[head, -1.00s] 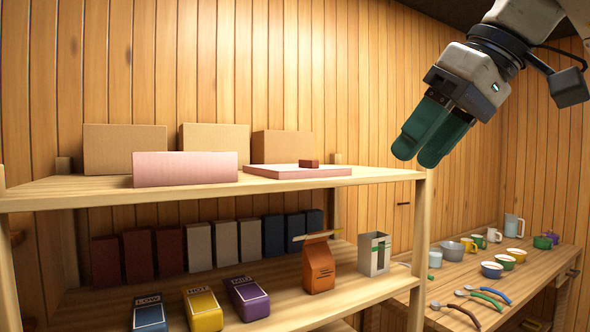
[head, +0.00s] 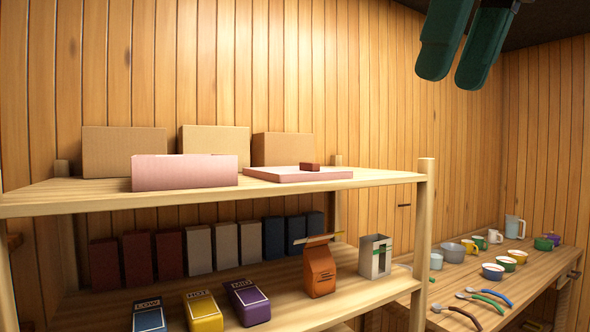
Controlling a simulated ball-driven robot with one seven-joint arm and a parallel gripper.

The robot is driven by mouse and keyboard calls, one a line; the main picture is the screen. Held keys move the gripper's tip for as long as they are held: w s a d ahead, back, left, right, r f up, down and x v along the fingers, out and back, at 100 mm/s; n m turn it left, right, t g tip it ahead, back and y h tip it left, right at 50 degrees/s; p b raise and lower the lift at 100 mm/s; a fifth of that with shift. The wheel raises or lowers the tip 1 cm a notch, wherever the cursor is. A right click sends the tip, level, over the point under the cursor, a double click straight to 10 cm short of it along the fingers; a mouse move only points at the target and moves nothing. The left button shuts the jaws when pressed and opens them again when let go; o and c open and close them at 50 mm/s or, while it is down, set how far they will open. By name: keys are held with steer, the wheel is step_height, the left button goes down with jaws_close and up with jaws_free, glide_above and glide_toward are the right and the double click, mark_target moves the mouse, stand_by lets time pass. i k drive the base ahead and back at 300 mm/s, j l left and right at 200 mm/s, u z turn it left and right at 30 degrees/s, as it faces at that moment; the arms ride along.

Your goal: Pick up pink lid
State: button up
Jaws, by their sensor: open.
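The pink lid (head: 278,175) lies flat on the top shelf, right of the middle, near the front edge. A small dark red block (head: 310,167) sits on top of it at its right side. A pink box (head: 184,173) stands to its left on the same shelf, apart from the lid. My gripper (head: 448,76) is at the top right of the head view, above and to the right of the lid and well apart from it. Its two green fingers are parted with nothing between them. Its body is mostly out of frame.
Cardboard boxes (head: 124,152) stand behind the lid along the wall. A shelf post (head: 424,200) rises at the right end. The shelf below holds bags and upright packets. The air above the lid is clear.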

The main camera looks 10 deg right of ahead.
mark_target(306, 171)
steer(key=i, duration=1.45)
